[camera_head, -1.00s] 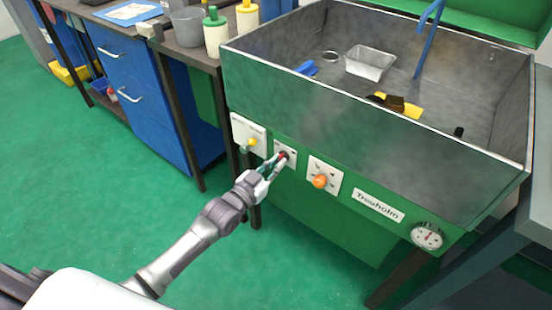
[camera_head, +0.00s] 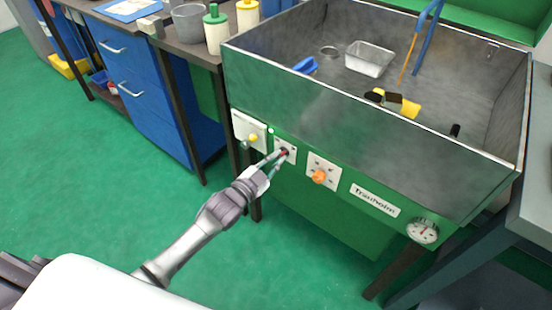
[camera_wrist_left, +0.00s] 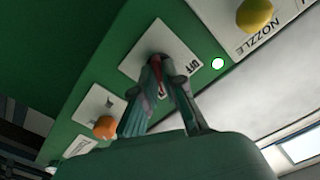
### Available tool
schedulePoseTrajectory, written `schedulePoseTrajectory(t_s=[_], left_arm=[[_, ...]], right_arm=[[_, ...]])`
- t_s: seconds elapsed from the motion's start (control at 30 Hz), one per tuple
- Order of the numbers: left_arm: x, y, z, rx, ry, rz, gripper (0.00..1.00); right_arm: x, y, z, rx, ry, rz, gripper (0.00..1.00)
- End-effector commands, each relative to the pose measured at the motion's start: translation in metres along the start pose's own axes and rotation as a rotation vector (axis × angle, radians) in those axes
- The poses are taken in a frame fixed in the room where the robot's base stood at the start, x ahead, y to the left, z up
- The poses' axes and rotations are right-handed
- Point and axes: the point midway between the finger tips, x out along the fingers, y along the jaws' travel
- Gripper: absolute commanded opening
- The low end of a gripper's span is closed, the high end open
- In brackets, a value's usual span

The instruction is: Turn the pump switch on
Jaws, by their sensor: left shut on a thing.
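The pump switch is a red knob (camera_head: 284,153) on a small white plate on the green front of the wash tank. It also shows in the left wrist view (camera_wrist_left: 156,68), partly hidden by my fingers. "OFF" is printed on the plate in that view. My left gripper (camera_head: 281,156) is shut on the red knob, with one finger on each side of it. A small white lamp (camera_wrist_left: 217,64) glows beside the plate. In the head view, a thin orange-brown stream (camera_head: 408,58) runs from the blue spout (camera_head: 422,40) into the tank.
A yellow knob (camera_head: 253,138) marked NOZZLE sits left of the switch; an orange knob (camera_head: 319,177) sits right. A gauge (camera_head: 423,231) is farther right. The tank (camera_head: 360,125) holds a metal tray (camera_head: 370,60) and brushes. Green floor in front is free.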

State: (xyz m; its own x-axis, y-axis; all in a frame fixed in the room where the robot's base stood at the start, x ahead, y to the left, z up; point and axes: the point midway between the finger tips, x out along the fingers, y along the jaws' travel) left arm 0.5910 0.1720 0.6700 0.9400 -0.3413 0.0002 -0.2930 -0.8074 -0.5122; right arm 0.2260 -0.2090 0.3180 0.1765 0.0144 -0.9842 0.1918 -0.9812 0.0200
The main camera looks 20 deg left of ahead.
Motion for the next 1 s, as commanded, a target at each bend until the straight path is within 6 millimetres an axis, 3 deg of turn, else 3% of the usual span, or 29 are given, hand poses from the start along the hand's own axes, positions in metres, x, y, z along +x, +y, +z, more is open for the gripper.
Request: schedulePoseTrajectory(t_s=[0.2, 0.23, 0.37, 0.73, 1.0], left_arm=[[0.000, 0.000, 0.000, 0.004, 0.000, 0.001, 0.00], [0.000, 0.000, 0.000, 0.004, 0.000, 0.001, 0.14], [0.000, 0.000, 0.000, 0.003, 0.000, 0.001, 0.34], [-0.005, 0.000, 0.001, 0.001, -0.001, 0.001, 0.34], [-0.055, 0.002, 0.001, 0.001, -0.004, 0.004, 0.34]], right_arm=[[0.000, 0.000, 0.000, 0.000, 0.001, 0.000, 0.77], [0.000, 0.000, 0.000, 0.000, 0.001, 0.000, 0.77], [0.000, 0.000, 0.000, 0.000, 0.001, 0.000, 0.77], [0.000, -0.001, 0.001, 0.001, -0.004, -0.002, 0.77], [0.000, -0.001, 0.001, 0.000, -0.002, -0.001, 0.77]])
